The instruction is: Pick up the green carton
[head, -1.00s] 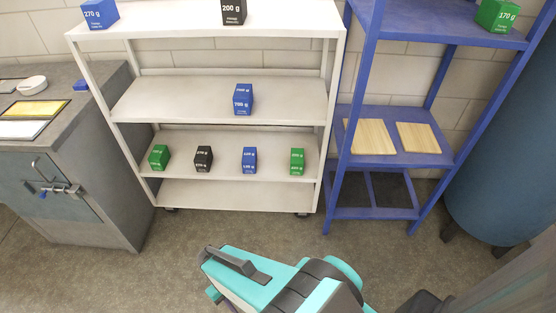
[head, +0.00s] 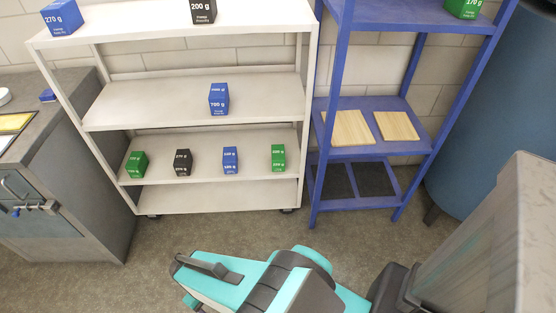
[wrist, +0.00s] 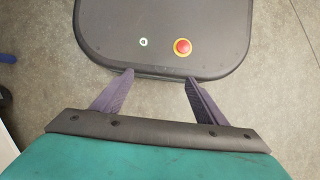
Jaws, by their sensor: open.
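Three green cartons show in the head view. One green carton (head: 137,164) stands at the left of the white rack's lower shelf. Another green carton (head: 278,157) stands at the right of that same shelf. A third green carton (head: 464,8) is on the blue rack's upper shelf, cut by the top edge. Which one the task means I cannot tell. My gripper (wrist: 158,82) is open and empty in the wrist view, above my own base. In the head view my folded arm is at the bottom, well apart from all the cartons.
The white rack (head: 200,104) also holds black and blue cartons. The blue rack (head: 364,151) has two wooden boards on its middle shelf. A grey workbench (head: 70,150) stands left, a blue tank (head: 480,130) right. Open floor lies before the racks.

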